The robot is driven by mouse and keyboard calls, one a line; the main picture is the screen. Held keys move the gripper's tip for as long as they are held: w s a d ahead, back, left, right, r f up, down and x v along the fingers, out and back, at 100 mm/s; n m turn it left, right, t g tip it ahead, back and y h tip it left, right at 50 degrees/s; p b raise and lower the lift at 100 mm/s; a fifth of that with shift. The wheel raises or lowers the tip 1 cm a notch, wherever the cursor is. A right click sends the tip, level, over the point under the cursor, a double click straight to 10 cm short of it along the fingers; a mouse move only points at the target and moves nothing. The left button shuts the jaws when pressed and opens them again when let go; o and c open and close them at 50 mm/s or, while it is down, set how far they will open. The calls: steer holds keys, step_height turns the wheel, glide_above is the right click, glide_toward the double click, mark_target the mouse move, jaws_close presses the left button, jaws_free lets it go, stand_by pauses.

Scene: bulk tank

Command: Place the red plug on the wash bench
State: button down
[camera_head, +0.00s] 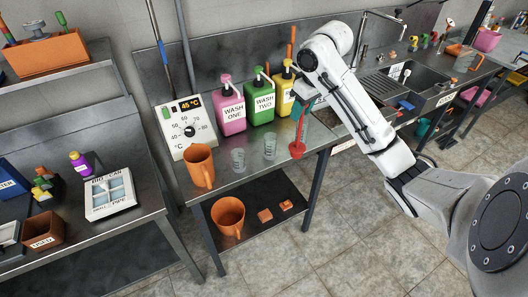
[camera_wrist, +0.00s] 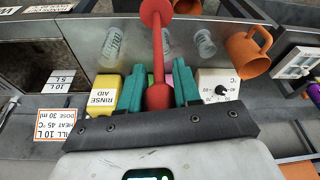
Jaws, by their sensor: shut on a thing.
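The red plug (camera_head: 297,149) has a long thin red stem and a wider round end hanging down. My gripper (camera_head: 303,104) is shut on the upper part of its stem. In the wrist view the plug (camera_wrist: 157,45) runs between the two teal fingers of my gripper (camera_wrist: 158,90). The wash bench (camera_head: 235,178) is a grey metal table. The plug shows over the front right part of its top in the head view; I cannot tell whether its lower end touches the bench. My arm hides part of the bench's right side.
Pink (camera_head: 230,107), green (camera_head: 259,102) and yellow (camera_head: 284,90) pump bottles stand at the back. A temperature dial box (camera_head: 187,130) is at left. A sink (camera_head: 408,78) lies to the right.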

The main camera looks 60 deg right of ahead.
steer(key=s+d+r, duration=0.3)
steer(key=s, duration=0.2)
steer(key=w+d+f+b, duration=0.1)
steer(key=w+d+f, duration=0.2)
steer(key=w+f, duration=0.3)
steer(key=w+d+f+b, duration=0.2)
steer(key=w+d+f, duration=0.1)
steer(key=w+f, duration=0.2)
steer(key=shift+d+x, duration=0.2)
steer(key=shift+x, duration=0.95)
steer(key=shift+w, duration=0.1)
steer(key=shift+f, duration=0.15)
steer(key=c, duration=0.8)
jaws_free()
